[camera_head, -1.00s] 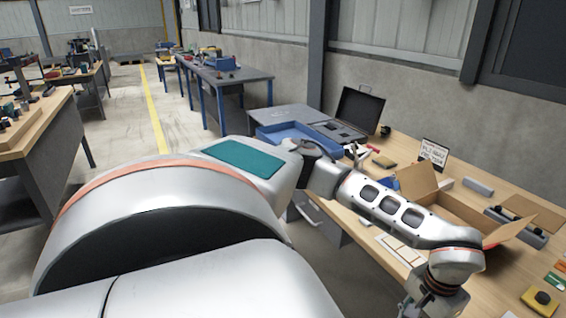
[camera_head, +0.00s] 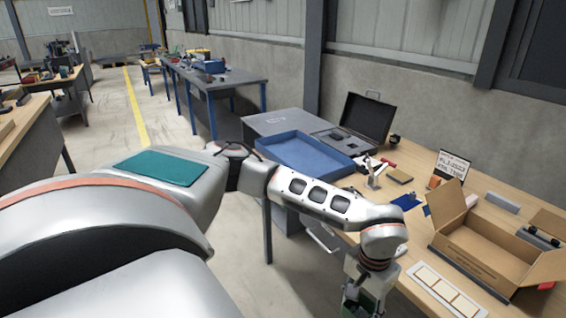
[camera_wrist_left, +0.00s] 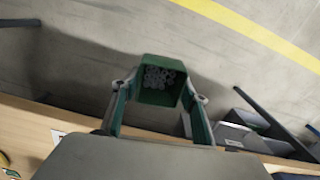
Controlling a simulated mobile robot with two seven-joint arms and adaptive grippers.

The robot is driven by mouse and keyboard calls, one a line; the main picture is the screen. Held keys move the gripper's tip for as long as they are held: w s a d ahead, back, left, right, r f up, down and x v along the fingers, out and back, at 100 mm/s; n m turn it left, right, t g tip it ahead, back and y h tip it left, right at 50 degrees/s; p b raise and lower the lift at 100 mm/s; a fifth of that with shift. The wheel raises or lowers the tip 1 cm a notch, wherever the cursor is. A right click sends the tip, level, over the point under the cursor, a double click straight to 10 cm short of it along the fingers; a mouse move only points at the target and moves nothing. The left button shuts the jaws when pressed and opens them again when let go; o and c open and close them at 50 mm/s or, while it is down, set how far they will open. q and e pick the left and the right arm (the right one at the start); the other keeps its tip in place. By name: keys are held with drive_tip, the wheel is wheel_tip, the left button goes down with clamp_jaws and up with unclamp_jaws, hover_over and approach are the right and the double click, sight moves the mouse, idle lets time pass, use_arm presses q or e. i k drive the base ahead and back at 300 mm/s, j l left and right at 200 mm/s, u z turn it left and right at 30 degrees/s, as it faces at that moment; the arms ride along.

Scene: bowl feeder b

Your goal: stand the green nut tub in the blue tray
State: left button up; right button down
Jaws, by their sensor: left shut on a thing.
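The blue tray (camera_head: 305,152) lies at the far left end of the workbench in the head view, and its visible inside looks empty. My left gripper (camera_head: 366,290) is low in the head view, in front of the bench edge. It is shut on the green nut tub (camera_head: 355,306), which is partly cut off by the bottom edge. In the left wrist view the tub (camera_wrist_left: 163,73) sits between the fingers of the left gripper (camera_wrist_left: 160,98), with several grey nuts inside. The floor shows behind it. My right gripper is not in view.
An open cardboard box (camera_head: 487,250) stands on the right of the bench. An open black case (camera_head: 367,117) is behind the tray. A sign (camera_head: 450,166) stands behind.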

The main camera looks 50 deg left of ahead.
sight(302, 160)
drive_tip(key=j+u, duration=0.1)
drive_tip(key=j, duration=0.3)
drive_tip(key=i+j, duration=0.1)
drive_tip(key=j, duration=0.35)
drive_tip(key=i+j+u, duration=0.15)
drive_tip(key=j, duration=0.25)
drive_tip(key=j+u, duration=0.1)
drive_tip(key=j, duration=0.3)
drive_tip(key=i+j, duration=0.1)
drive_tip(key=j, duration=0.3)
drive_tip(key=i+j, duration=0.1)
drive_tip(key=j, duration=0.35)
drive_tip(key=i+j, duration=0.1)
drive_tip(key=j, duration=0.3)
drive_tip(key=i+j, duration=0.1)
drive_tip(key=j, duration=0.3)
